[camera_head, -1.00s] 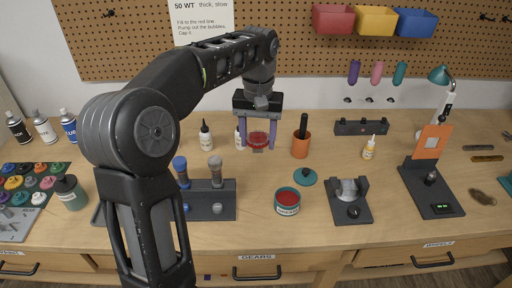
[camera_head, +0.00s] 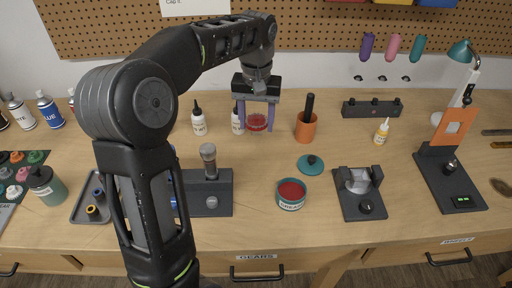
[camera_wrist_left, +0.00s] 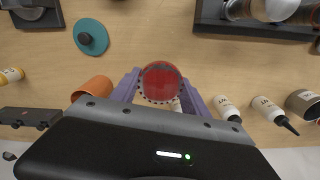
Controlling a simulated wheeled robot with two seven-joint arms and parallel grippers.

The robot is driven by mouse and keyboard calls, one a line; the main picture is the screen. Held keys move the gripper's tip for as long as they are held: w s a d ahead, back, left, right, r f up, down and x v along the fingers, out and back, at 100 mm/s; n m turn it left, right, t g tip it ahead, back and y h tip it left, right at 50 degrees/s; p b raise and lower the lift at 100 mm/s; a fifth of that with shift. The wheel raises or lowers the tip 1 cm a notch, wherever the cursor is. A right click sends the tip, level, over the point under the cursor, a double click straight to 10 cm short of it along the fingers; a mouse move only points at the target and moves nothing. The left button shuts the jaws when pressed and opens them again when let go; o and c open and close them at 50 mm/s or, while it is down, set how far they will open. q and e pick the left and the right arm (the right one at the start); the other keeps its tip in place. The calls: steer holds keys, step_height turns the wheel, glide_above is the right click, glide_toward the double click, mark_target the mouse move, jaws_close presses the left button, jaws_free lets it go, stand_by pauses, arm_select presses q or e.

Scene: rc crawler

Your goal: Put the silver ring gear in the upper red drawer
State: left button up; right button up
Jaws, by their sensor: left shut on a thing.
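My left gripper (camera_head: 257,114) has its two purple fingers on either side of a round piece with a toothed rim, which I take for the ring gear (camera_head: 257,123). Its middle looks red. In the left wrist view the toothed edge of the ring gear (camera_wrist_left: 159,99) shows around a red disc, between the fingers of the left gripper (camera_wrist_left: 160,92). I cannot tell whether the red belongs to it or lies behind it. My right gripper is not in view. No upper red drawer is visible.
An orange cup (camera_head: 306,131) with a dark handle stands right of the gripper, white bottles (camera_head: 198,123) left. A red-filled jar (camera_head: 291,194), its teal lid (camera_head: 311,164), a dark holder (camera_head: 205,193) and a stand with an orange plate (camera_head: 454,128) are in front. Wooden drawers line the bench front.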

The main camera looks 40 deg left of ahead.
arm_select(q)
glide_above(257, 156)
steer(key=shift+a+f, duration=0.1)
steer(key=shift+f, duration=2.65)
steer(key=shift+f+p, duration=0.4)
steer(key=shift+f, duration=1.5)
steer(key=shift+f, duration=0.15)
steer(key=o, duration=1.5)
step_height(257, 156, up, 12)
steer(key=shift+r+b, duration=0.2)
steer(key=shift+b, duration=0.1)
